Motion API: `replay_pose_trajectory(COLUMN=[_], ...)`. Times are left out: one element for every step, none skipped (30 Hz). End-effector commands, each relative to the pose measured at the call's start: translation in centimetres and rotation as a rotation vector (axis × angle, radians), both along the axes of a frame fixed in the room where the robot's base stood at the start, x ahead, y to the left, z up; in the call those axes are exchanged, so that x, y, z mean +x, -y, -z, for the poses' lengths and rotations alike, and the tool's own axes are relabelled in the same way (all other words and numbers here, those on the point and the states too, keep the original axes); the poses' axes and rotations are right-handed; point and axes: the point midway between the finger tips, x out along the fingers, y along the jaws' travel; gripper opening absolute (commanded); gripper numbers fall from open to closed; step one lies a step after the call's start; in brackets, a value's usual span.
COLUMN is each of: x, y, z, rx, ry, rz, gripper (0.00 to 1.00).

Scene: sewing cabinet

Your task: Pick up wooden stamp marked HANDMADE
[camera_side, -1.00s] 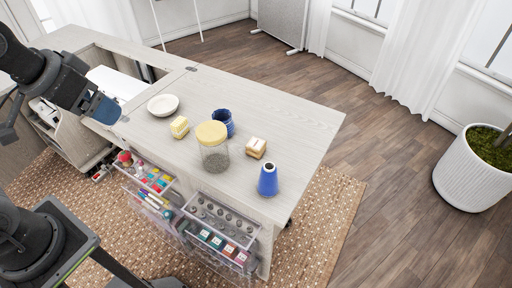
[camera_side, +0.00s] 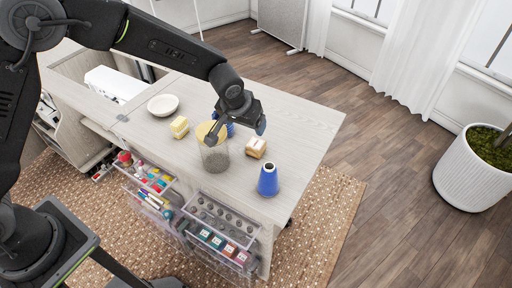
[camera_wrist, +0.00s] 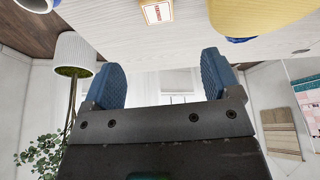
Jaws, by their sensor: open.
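A small wooden block stamp (camera_side: 256,148) with a pale label sits on the cabinet top (camera_side: 300,140), right of the lidded jar. In the wrist view the stamp (camera_wrist: 157,11) is at the top edge, partly cut off, with a red mark on a white label; I cannot read the word. My gripper (camera_side: 237,130) is open and empty in the air above the jar, up and left of the stamp in the side view. Its two blue-padded fingers (camera_wrist: 162,82) stand wide apart in the wrist view, not touching the stamp.
A blue thread cone (camera_side: 268,180) stands in front. A yellow block (camera_side: 180,127) and white bowl (camera_side: 163,105) are farther left. Open drawers (camera_side: 222,222) jut out below.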

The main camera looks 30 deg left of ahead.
Motion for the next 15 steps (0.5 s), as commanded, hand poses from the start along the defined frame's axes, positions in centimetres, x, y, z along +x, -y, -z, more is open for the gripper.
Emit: replay_pose_trajectory(x=[0.2, 0.3, 0.5, 0.6, 0.7, 1.0, 1.1, 1.4, 1.7, 1.9, 2.1, 2.4, 2.6, 2.8, 3.0], y=[0.2, 0.3, 0.3, 0.3, 0.3, 0.3, 0.2, 0.2, 0.2, 0.2, 0.2, 0.1, 0.1, 0.1, 0.1], z=[0.6, 0.9, 1.3, 1.7, 2.1, 2.7, 3.2, 3.8, 4.5, 5.1, 5.6, 6.3, 6.7, 7.1, 7.5], rx=[0.000, 0.000, 0.000, 0.000, 0.000, 0.001, 0.001, 0.000, 0.000, 0.000, 0.000, 0.000, -0.001, -0.001, -0.001], ry=[-0.002, -0.002, -0.001, -0.002, -0.003, -0.004, -0.005, -0.004, -0.005, -0.005, -0.005, -0.005, -0.004, -0.003, -0.003], rz=[0.000, 0.000, 0.000, 0.000, 0.000, 0.000, 0.000, 0.000, 0.000, 0.000, 0.000, 0.000, 0.000, 0.000, 0.000], gripper=[0.83, 0.83, 0.83, 0.83, 0.83, 0.83, 0.83, 0.83, 0.83, 0.83, 0.83, 0.83, 0.83, 0.83, 0.83])
